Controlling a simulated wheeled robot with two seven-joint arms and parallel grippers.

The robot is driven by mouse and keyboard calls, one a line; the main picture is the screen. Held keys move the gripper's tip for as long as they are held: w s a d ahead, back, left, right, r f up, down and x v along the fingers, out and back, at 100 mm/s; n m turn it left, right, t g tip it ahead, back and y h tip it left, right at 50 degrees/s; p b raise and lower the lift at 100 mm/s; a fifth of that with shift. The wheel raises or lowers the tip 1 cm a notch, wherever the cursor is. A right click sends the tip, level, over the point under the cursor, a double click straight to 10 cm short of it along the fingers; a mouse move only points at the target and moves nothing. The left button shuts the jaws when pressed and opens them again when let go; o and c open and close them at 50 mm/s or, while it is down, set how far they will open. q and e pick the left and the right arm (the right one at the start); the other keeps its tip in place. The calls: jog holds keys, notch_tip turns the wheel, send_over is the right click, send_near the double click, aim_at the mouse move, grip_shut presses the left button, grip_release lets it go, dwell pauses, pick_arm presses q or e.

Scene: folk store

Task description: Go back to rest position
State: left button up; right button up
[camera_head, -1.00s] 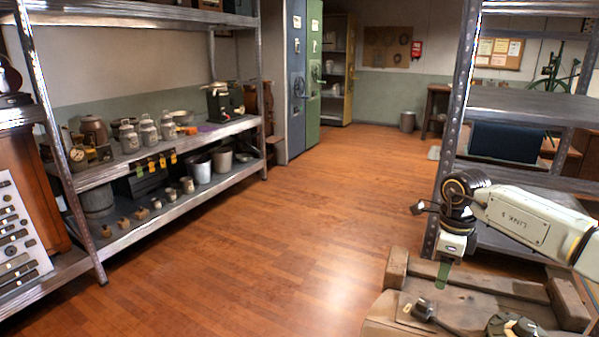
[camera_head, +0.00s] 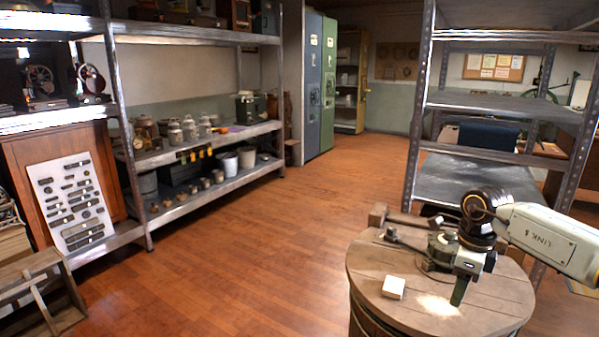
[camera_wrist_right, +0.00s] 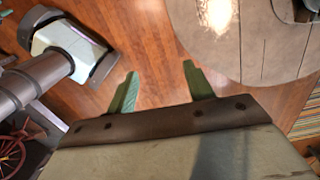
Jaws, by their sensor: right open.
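My right gripper (camera_head: 460,291) hangs at the lower right in the head view, with green fingers pointing down. It overlaps the round wooden barrel top (camera_head: 375,264) there. In the right wrist view the right gripper (camera_wrist_right: 160,72) is open, its two green fingers apart with nothing between them. Floor shows beyond the fingertips, and the barrel top (camera_wrist_right: 278,50) lies to their right. My left gripper is not in view.
A small pale block (camera_head: 393,287) and a dark-handled tool (camera_head: 391,236) are on the barrel top. A metal shelf rack (camera_head: 480,105) stands behind it. Shelves with pots line the left, near a wooden crate (camera_head: 40,290). The middle wooden floor (camera_head: 260,240) is clear.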

jog(key=a+f+m+t+y+p, duration=0.15)
jog(key=a+f+m+y, duration=0.55)
jog(key=a+f+y, duration=0.75)
notch_tip(320, 180, down, 8)
jog(key=s+a+m+t+h, duration=0.15)
jog(key=m+t+h, duration=0.25)
jog(key=m+t, duration=0.65)
jog(key=s+d+f+m+g+h, duration=0.2)
jog(key=s+d+f+m+h, duration=0.35)
jog(key=s+f+m, duration=0.45)
jog(key=s+d+f+m+g+h, duration=0.2)
jog(key=s+d+f+m+h, duration=0.3)
jog(key=s+f+m, duration=0.5)
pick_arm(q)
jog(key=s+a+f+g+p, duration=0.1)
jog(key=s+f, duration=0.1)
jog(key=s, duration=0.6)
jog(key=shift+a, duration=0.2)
pick_arm(e)
jog(key=s+d+f+m+g, duration=0.1)
jog(key=s+f+m+g, duration=0.1)
jog(key=s, duration=0.7)
jog(key=s+d+f+m+g+h, duration=0.1)
jog(key=s+f, duration=0.3)
jog(key=s, duration=0.6)
jog(key=s+d+f+m+g, duration=0.1)
jog(key=s+f+m+g, duration=0.2)
jog(key=s, duration=0.7)
jog(key=shift+d+g, duration=0.15)
jog(key=shift+g, duration=0.45)
